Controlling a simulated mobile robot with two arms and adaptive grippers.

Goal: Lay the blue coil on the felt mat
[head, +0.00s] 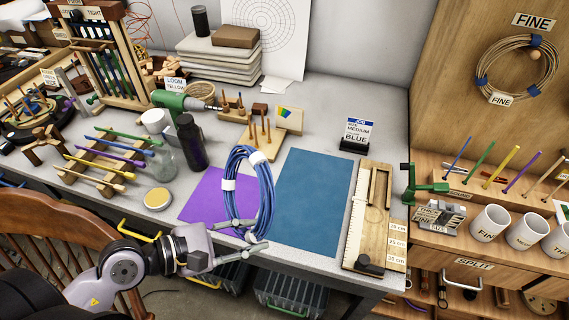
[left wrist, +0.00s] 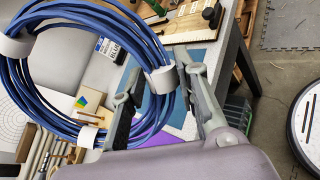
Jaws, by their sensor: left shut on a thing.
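The blue coil (head: 266,190) is a ring of blue cane with white ties. My left gripper (head: 247,243) is shut on its lower edge and holds it upright, tilted, at the table's front. In the left wrist view the coil (left wrist: 20,88) fills the upper left, and its rim passes between the fingers of my left gripper (left wrist: 160,88). A flat blue mat (head: 312,200) lies right of the coil, bare. A purple mat (head: 203,203) lies behind and left of the coil, partly hidden by it. I cannot tell by material which mat is felt. My right gripper is not in view.
A wooden measuring board (head: 377,215) lies right of the blue mat, with a label stand (head: 356,135) behind. A dark bottle (head: 190,142), a glass jar (head: 163,160) and a pegged block (head: 262,135) stand behind and left. A chair (head: 50,235) is at front left.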

